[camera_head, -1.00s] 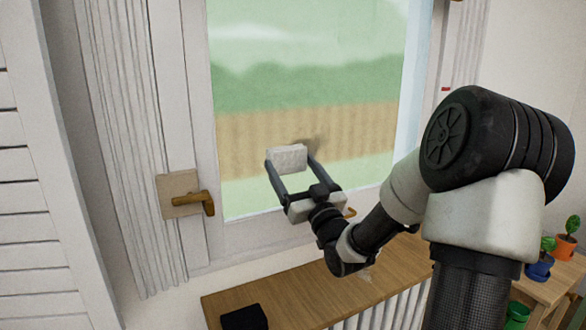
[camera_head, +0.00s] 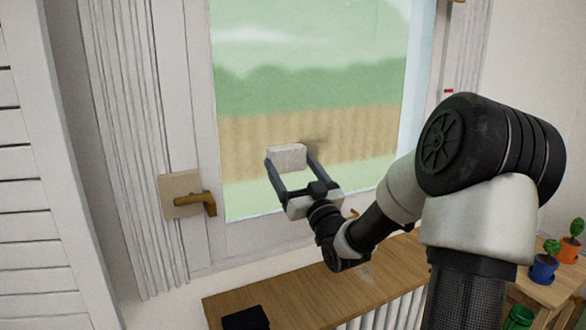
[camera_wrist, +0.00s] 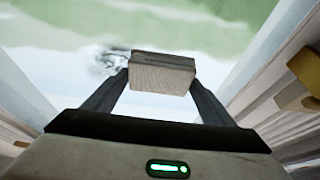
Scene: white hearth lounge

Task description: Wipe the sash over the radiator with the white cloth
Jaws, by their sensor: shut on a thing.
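My gripper (camera_head: 289,162) is shut on the white cloth (camera_head: 286,154), a small pale block-like pad between its two fingertips. It is held up in front of the lower part of the window sash (camera_head: 310,80); I cannot tell whether it touches the glass. A dark smudge (camera_head: 315,143) shows on the pane just right of the cloth. In the wrist view the cloth (camera_wrist: 160,76) spans the fingertips, and the smudge (camera_wrist: 110,61) lies just left of it. The radiator (camera_head: 385,312) stands below, under a wooden shelf, partly hidden by my arm.
The wooden shelf (camera_head: 290,290) carries a black object (camera_head: 245,318) at its left end. A brass handle (camera_head: 195,202) juts out left of the pane. White louvred shutters (camera_head: 45,200) stand at far left. Potted plants (camera_head: 544,265) stand on a wooden stand at right.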

